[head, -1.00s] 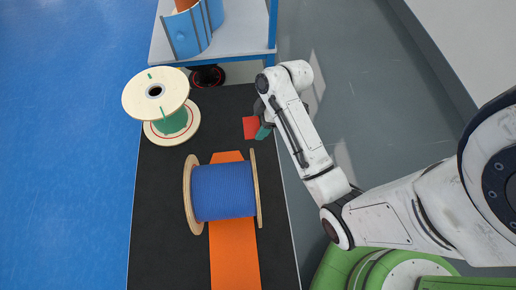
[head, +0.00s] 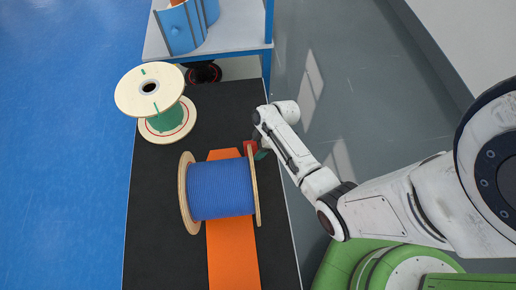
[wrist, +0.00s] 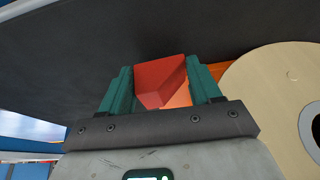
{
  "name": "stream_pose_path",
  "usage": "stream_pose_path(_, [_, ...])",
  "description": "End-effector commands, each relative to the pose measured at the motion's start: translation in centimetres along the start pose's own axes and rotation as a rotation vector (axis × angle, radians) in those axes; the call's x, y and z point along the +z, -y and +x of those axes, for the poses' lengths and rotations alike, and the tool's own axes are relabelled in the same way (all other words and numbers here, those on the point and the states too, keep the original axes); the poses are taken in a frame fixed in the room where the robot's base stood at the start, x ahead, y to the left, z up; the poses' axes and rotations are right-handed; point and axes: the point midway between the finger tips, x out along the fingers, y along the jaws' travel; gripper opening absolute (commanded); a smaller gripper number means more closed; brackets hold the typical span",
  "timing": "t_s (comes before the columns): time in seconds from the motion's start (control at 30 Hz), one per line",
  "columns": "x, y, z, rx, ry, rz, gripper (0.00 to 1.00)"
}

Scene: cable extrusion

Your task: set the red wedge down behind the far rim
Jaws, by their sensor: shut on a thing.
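The red wedge (head: 249,146) is at the upper end of the right-hand wooden rim (head: 254,187) of the blue cable spool (head: 220,190). My gripper (head: 260,151) is shut on the wedge; my arm partly hides it in the head view. In the wrist view the wedge (wrist: 160,80) sits between the two green fingers of my gripper (wrist: 163,86), with a wooden rim (wrist: 277,85) close on the right. I cannot tell whether the wedge touches the rim or the mat. The spool's other rim (head: 187,193) is on the left.
The spool lies across an orange strip (head: 232,255) on a black surface (head: 160,210). A pale spool with green winding (head: 150,90) stands at the upper left. A grey table (head: 235,40) with a blue curved part (head: 181,28) is beyond. The black surface left of the spool is clear.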

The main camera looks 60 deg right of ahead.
Motion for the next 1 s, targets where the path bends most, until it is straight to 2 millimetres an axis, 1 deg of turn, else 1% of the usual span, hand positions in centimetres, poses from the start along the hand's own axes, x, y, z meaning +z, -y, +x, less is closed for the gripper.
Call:
stream_pose_path(0.03, [0.34, -0.07, 0.77, 0.000, 0.000, 0.000, 0.32])
stream_pose_path(0.1, [0.56, -0.04, 1.28, 0.000, 0.001, 0.000, 0.32])
stream_pose_path(0.47, [0.67, -0.05, 1.60, 0.001, 0.000, -0.001, 0.32])
stream_pose_path(0.5, [0.65, -0.04, 1.54, 0.001, 0.000, -0.001, 0.66])
stream_pose_path(0.7, [0.64, -0.03, 1.52, 0.001, 0.000, -0.001, 0.85])
stream_pose_path(0.77, [0.65, -0.03, 1.52, 0.000, 0.001, 0.000, 0.90])
stream_pose_path(1.0, [0.61, -0.03, 1.43, 0.000, 0.001, -0.001, 0.90])
